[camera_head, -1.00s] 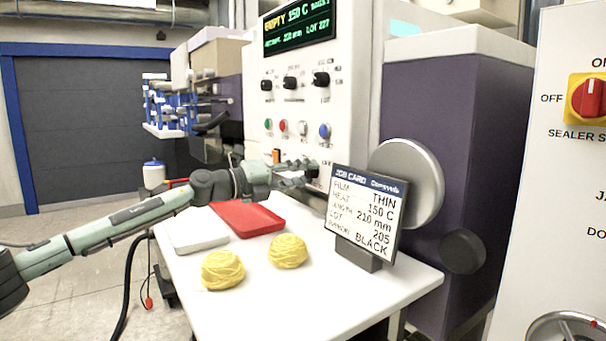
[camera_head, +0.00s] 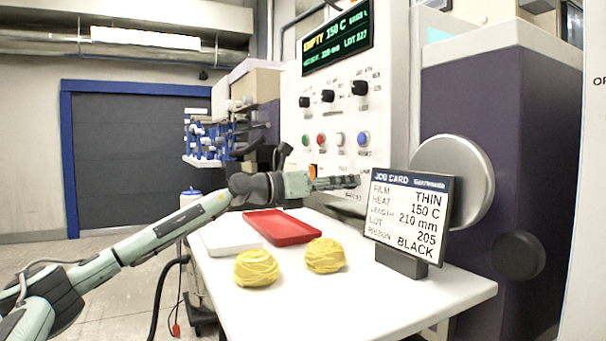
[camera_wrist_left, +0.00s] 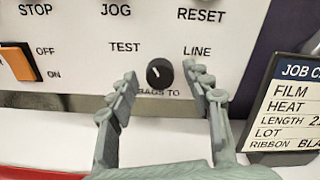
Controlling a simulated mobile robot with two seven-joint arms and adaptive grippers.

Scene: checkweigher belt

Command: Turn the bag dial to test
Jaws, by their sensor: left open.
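The bag dial (camera_wrist_left: 159,73) is a small black round knob on the white panel, above the words "BAGS TO". TEST is printed at its upper left and LINE at its upper right. A small pale mark shows near the knob's upper left, too small to read exactly. My left gripper (camera_wrist_left: 161,82) is open, one finger on each side of the dial in the left wrist view, with gaps on both sides. In the head view the left gripper (camera_head: 338,183) reaches toward the panel's lower part, and the dial is not clearly visible there. My right gripper is not in view.
Below the arm, a white table (camera_head: 350,300) holds a red tray (camera_head: 283,238), two yellow yarn-like balls (camera_head: 256,268) and a job card (camera_head: 412,212) close right of the gripper. An orange ON/OFF switch (camera_wrist_left: 18,62) sits left of the dial. More knobs (camera_head: 328,96) and buttons are above.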

